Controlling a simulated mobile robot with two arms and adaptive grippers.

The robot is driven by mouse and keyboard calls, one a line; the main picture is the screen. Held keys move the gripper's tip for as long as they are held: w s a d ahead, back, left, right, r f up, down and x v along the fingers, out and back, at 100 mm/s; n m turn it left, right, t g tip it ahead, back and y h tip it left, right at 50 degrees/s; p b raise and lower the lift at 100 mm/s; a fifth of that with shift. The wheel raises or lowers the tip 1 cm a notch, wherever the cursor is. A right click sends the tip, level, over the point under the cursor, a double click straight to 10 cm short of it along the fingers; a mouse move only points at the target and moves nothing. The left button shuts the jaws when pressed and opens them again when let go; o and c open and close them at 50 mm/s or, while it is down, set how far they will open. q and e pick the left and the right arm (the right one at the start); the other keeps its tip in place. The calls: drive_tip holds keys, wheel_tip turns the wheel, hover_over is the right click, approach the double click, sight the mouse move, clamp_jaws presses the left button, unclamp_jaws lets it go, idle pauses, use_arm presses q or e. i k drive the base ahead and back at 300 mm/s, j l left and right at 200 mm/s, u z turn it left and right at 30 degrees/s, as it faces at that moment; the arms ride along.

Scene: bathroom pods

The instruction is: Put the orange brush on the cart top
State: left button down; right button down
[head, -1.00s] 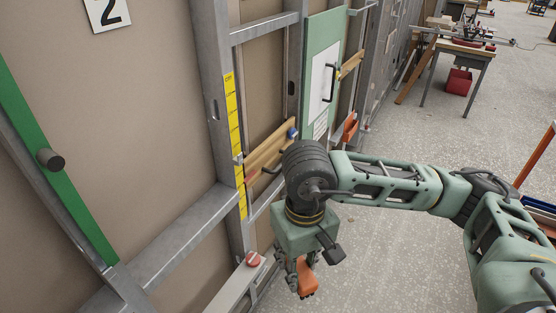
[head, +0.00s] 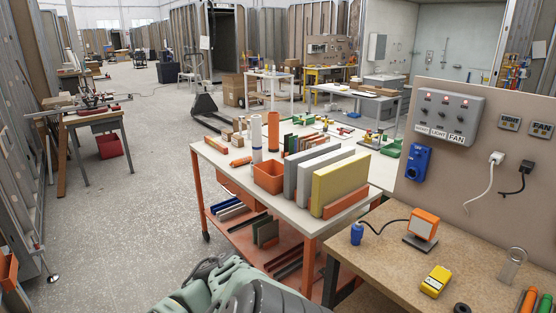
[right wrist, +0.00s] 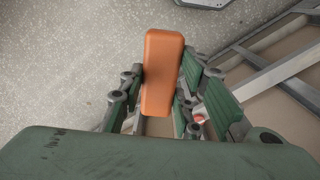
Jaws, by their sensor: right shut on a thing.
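The orange brush (right wrist: 162,75) shows in the right wrist view as a long, rounded orange block. My right gripper (right wrist: 163,92) is shut on it, with dark green fingers on both sides. The brush hangs over speckled floor. The cart (head: 222,157) stands in the middle of the head view, with a white top and orange frame. Its near left corner has some bare surface. In the head view only part of my right arm shows at the bottom, below the cart; the gripper and brush are out of that view. My left gripper is in neither view.
On the cart top are an orange bin (head: 268,178), upright panels (head: 340,184), tubes (head: 256,135) and small blocks. A workbench (head: 395,262) with an orange lamp (head: 423,224) and a yellow device (head: 435,281) stands close on the right. Floor left of the cart is clear.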

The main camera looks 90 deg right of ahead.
sight(234, 158)
drive_tip(key=i+l+z, duration=0.35)
drive_tip(key=l, duration=0.25)
drive_tip(key=i+l+z, duration=0.35)
drive_tip(key=l, duration=0.25)
drive_tip(key=i+l+z, duration=0.65)
drive_tip(key=i, duration=0.3)
drive_tip(key=i+l+z, duration=0.35)
drive_tip(key=i, duration=0.15)
drive_tip(key=i+z, duration=0.35)
drive_tip(key=i, duration=0.15)
